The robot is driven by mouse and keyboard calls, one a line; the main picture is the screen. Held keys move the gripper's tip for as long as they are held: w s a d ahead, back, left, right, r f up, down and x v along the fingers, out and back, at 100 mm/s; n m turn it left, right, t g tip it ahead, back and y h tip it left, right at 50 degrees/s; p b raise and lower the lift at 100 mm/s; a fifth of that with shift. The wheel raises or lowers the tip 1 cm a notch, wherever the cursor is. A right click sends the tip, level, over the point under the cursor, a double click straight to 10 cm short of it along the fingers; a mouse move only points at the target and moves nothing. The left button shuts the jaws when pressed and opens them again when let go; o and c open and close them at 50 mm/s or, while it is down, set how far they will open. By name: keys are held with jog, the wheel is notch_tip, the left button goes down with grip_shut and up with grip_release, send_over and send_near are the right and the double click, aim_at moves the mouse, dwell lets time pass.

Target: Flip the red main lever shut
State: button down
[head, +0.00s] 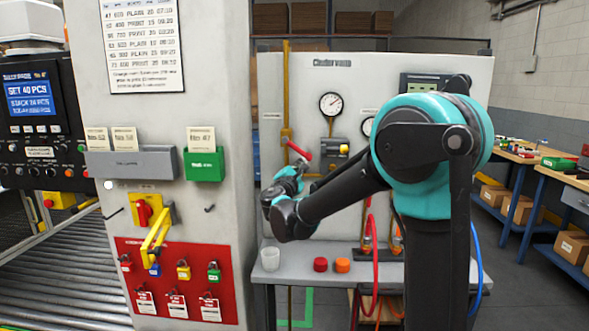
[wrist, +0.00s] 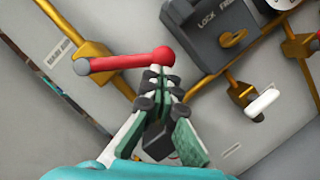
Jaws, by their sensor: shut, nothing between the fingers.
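The red main lever (head: 298,149) is on a yellow vertical pipe on the pale panel. In the head view it slants down to the right, across the pipe's line. In the wrist view the lever (wrist: 120,62) runs from a grey pivot on the left to a round red end on the right. My gripper (wrist: 156,74) is shut and empty, with its fingertips right at the round end, overlapping it in view; I cannot tell whether they touch. In the head view my gripper (head: 299,166) is small, just below the lever, and partly hidden by my arm.
A grey lock box (head: 335,152) with a yellow knob sits right of the lever, and a gauge (head: 331,104) above it. A white-handled yellow valve (wrist: 262,104) is at right in the wrist view. A shelf (head: 330,284) below holds a cup and red and orange caps.

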jog(key=shift+d+r+n+t+y, duration=0.3)
jog(key=shift+d+r+n+y, duration=0.4)
jog(key=shift+n, duration=0.75)
jog(key=shift+d+r+n+t+y, duration=0.35)
jog(key=shift+r+n, duration=0.5)
jog(key=shift+n, duration=0.65)
jog(key=shift+d+r+n+t+y, duration=0.25)
jog(key=shift+d+r+n+y, duration=0.4)
jog(key=shift+n, duration=0.8)
jog(key=shift+a+r, duration=0.1)
jog(key=shift+r, duration=0.1)
jog(key=shift+s, duration=0.1)
